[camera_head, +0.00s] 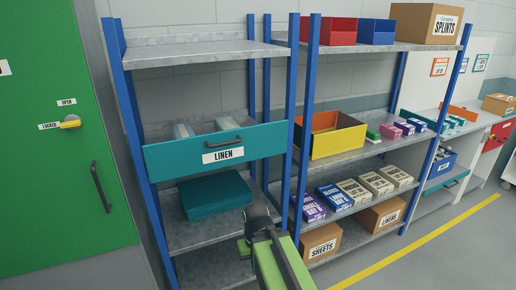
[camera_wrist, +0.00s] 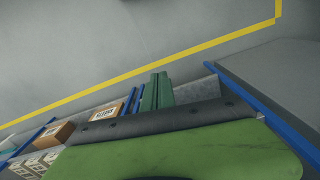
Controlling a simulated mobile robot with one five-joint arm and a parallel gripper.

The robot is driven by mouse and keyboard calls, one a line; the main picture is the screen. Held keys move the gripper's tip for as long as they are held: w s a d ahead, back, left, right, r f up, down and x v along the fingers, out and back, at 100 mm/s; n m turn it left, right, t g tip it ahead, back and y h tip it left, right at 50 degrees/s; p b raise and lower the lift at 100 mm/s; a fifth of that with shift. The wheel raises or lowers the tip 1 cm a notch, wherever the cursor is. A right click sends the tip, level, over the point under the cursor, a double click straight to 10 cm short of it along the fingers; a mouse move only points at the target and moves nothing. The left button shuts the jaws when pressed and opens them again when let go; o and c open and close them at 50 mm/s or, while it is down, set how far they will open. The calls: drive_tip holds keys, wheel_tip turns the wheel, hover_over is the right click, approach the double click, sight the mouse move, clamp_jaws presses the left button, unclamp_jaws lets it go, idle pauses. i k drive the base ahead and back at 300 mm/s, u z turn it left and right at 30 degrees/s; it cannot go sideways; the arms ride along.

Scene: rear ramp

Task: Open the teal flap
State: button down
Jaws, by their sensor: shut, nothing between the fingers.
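The teal flap (camera_head: 215,150) is a wide panel with a LINEN label and a dark bar handle (camera_head: 224,142). In the head view it stands upright across the front of the middle shelf of the left rack. Pale rolled items show above its top edge. My arm rises from the bottom of the head view, with its dark end below and right of the flap, apart from it in the picture. The fingers are not clear there. In the wrist view my gripper (camera_wrist: 157,92) shows as two green fingers together, holding nothing. The flap is not seen in the wrist view.
A teal box (camera_head: 213,196) lies on the shelf below the flap. Blue posts (camera_head: 291,130) edge the racks. The right rack holds a yellow-fronted bin (camera_head: 338,143), several small boxes and cartons. A green door (camera_head: 50,190) is at left. Floor with a yellow line (camera_head: 420,245) is clear at right.

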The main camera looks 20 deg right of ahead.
sight(178, 158)
drive_tip(key=u, duration=1.7)
drive_tip(key=i, duration=0.7)
drive_tip(key=z, duration=0.7)
